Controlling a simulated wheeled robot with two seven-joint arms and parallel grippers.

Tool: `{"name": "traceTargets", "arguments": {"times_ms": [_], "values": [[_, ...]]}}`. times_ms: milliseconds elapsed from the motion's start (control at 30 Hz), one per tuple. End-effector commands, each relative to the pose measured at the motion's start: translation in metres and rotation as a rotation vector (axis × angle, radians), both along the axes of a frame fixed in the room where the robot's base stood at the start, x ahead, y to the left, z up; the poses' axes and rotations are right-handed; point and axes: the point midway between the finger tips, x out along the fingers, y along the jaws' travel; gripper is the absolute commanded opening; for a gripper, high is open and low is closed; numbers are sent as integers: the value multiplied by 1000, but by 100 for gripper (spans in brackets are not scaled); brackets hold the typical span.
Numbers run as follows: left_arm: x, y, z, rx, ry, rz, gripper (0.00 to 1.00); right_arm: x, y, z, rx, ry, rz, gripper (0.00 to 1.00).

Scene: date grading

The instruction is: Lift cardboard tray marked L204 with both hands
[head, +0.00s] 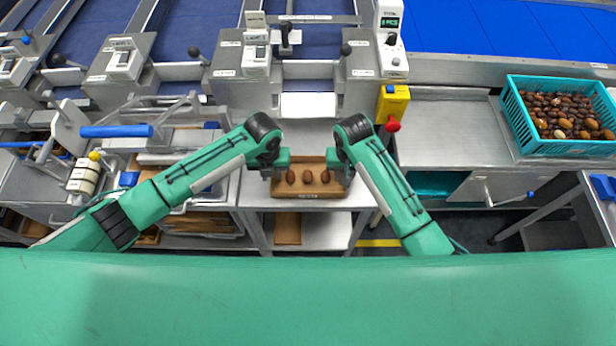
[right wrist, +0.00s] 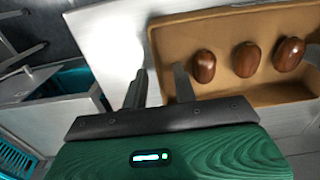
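The brown cardboard tray (head: 308,193) sits on a grey metal surface in the middle of the head view, with three brown dates in a row inside. Its marking is too small to read. My left gripper (head: 277,172) is at the tray's left end; its fingers are too small and hidden to judge. My right gripper (head: 337,172) is at the right end. In the right wrist view the right gripper (right wrist: 158,90) is open, one finger outside the tray (right wrist: 215,25) and one over its inside. Pale surface shows between the outer finger and the end wall.
A teal crate (head: 565,147) full of dates stands on the right bench. A yellow box (head: 393,103) with a red knob stands close to my right arm. Grey machine housings line the back. Another brown cardboard piece (head: 288,230) lies lower down, below the tray.

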Motion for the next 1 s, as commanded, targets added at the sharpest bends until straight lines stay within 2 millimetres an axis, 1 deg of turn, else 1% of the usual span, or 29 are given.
{"name": "traceTargets", "arguments": {"times_ms": [33,67,100,200,667,867,1000], "values": [[0,0,0,0,0,0,28,0,0,0,0,0,0,28],[0,0,0,0,0,0,24,0,0,0,0,0,0,24],[0,0,0,0,0,0,16,0,0,0,0,0,0,16],[0,0,0,0,0,0,0,0,0,0,0,0,0,0],[0,0,3,0,-1,0,0,0,0,3,1,0,0,0],[0,0,15,0,-1,0,0,0,0,15,1,-1,0,0],[0,0,28,0,-1,0,0,0,0,28,1,0,0,0]]}}
